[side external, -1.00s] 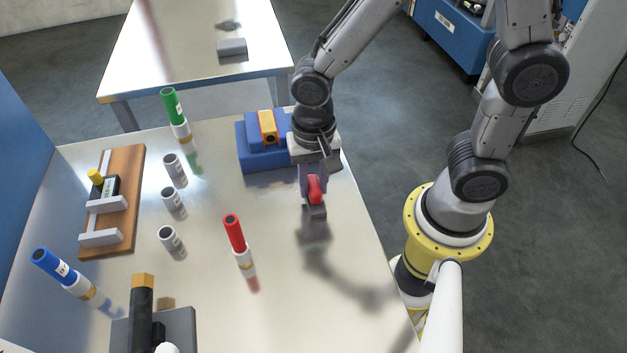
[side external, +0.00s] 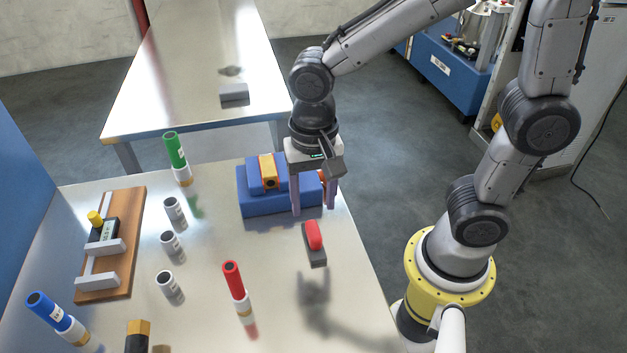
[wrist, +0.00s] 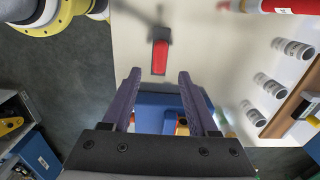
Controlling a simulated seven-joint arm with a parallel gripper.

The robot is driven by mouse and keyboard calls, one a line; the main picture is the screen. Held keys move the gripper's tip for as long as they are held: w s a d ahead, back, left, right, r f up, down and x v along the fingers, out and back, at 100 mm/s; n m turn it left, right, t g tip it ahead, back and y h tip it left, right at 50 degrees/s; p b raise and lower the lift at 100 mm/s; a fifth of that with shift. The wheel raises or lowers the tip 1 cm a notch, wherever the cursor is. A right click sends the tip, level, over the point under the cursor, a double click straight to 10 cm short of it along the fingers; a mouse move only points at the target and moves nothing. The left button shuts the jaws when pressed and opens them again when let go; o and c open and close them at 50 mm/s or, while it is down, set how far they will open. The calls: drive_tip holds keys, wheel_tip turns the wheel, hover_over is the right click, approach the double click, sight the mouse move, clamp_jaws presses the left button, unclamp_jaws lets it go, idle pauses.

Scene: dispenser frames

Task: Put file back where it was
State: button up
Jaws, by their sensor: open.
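I cannot tell for sure which object is the file. A red-topped piece on a dark grey base (side external: 314,243) lies on the table at the front of the blue block; the wrist view also shows it (wrist: 160,55) ahead of the fingertips. My gripper (side external: 313,211) is open and empty, raised by the right part of the stepped blue block (side external: 270,204). Its two purple fingers (wrist: 155,76) are apart, with nothing between their tips. A yellow-orange piece (side external: 268,172) sits on the blue block. Another orange bit behind the fingers is mostly hidden.
Red (side external: 234,282), green (side external: 174,150) and blue (side external: 47,311) topped cylinders stand on the table. Three grey-white cups (side external: 172,245) form a row beside a wooden board (side external: 123,225) with grey rails. A second table (side external: 185,85) is behind. The table's middle is clear.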

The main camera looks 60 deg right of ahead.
sight(314, 228)
drive_tip(key=s+d+r+n+t, duration=0.5)
drive_tip(key=s+d+r+n, duration=0.3)
drive_tip(key=d+n, duration=0.1)
drive_tip(key=shift+d+r+t, duration=0.2)
drive_tip(key=shift+d+t, duration=0.1)
drive_tip(key=shift+d, duration=0.3)
idle(1.0)
